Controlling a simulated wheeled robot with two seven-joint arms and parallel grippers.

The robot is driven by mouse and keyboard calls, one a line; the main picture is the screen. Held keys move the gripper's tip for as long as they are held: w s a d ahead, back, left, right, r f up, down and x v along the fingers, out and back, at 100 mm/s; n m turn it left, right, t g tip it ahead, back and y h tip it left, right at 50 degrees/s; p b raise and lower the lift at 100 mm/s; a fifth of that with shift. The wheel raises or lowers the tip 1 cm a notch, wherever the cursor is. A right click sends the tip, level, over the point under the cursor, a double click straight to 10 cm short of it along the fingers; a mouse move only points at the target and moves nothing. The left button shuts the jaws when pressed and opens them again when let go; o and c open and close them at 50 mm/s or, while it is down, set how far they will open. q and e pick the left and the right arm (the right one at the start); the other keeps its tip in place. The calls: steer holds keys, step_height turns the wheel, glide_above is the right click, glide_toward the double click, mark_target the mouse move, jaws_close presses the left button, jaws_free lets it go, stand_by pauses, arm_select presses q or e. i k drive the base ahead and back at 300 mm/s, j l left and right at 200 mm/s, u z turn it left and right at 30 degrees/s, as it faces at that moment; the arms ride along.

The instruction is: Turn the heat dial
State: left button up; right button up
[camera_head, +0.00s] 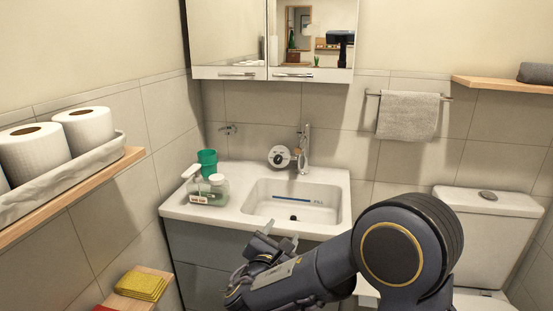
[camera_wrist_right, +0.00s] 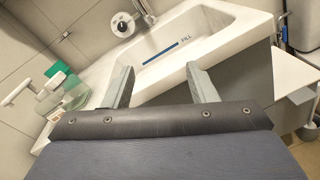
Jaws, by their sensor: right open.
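The heat dial (camera_head: 279,157) is a round white dial with a dark centre. It sits at the back of the sink counter, left of the tap (camera_head: 304,150). It also shows in the right wrist view (camera_wrist_right: 122,25), near the top. My right gripper (camera_head: 277,240) is in front of the sink's front edge, well short of the dial. In the right wrist view its two grey fingers (camera_wrist_right: 158,82) are spread apart with nothing between them. My left gripper is not in view.
The sink basin (camera_head: 262,209) has a blue line marked FILL. A mirror cabinet (camera_head: 228,72) hangs above. The toilet (camera_head: 487,224) is at right.

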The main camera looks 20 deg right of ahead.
mark_target(278, 159)
steer(key=i+l, duration=0.3)
steer(key=i, duration=0.15)
steer(key=i+l, duration=0.3)
steer(key=i, duration=0.15)
